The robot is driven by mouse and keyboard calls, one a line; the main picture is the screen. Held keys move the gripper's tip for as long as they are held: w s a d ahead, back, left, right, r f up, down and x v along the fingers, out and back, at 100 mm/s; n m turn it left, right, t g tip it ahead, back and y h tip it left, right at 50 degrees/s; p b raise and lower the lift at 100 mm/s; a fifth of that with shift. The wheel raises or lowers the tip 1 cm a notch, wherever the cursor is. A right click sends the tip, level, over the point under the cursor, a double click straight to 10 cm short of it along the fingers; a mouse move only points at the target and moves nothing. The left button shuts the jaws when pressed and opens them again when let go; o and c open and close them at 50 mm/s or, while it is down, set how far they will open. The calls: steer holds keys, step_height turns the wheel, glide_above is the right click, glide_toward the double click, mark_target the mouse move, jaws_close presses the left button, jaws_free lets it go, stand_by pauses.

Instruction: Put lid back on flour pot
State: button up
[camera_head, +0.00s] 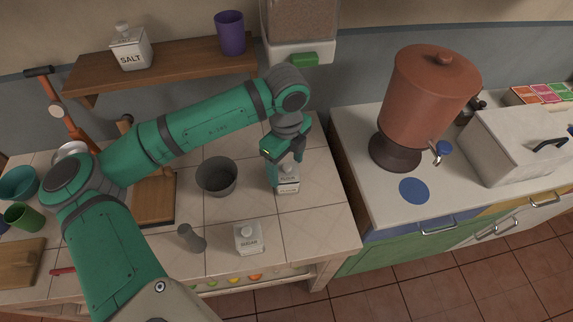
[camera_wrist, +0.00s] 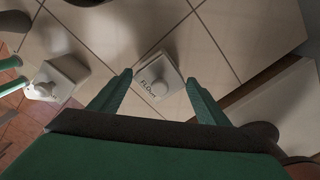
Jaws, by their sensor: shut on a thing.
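The white flour pot (camera_head: 288,184) stands on the tiled counter with its label facing me. My gripper (camera_head: 286,164) is right above it, pointing down. In the wrist view the pale square top with its FLOUR label (camera_wrist: 158,84) lies between the two fingertips (camera_wrist: 159,78). My gripper is shut on the lid, as far as I can tell; the fingers partly hide the seam, so I cannot tell whether the lid touches the pot. No loose lid shows on the counter.
The sugar pot (camera_head: 248,240) stands in front, beside a dark shaker (camera_head: 191,238). A dark grey bowl (camera_head: 217,177) is left of the flour pot. The salt pot (camera_head: 130,48) and a purple cup (camera_head: 230,33) sit on the shelf. A gap separates the right counter (camera_head: 350,130).

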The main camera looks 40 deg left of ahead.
steer(key=o, duration=1.3)
steer(key=shift+o, duration=0.2)
steer(key=shift+r, duration=3.5)
jaws_close()
steer(key=shift+f, duration=2.1)
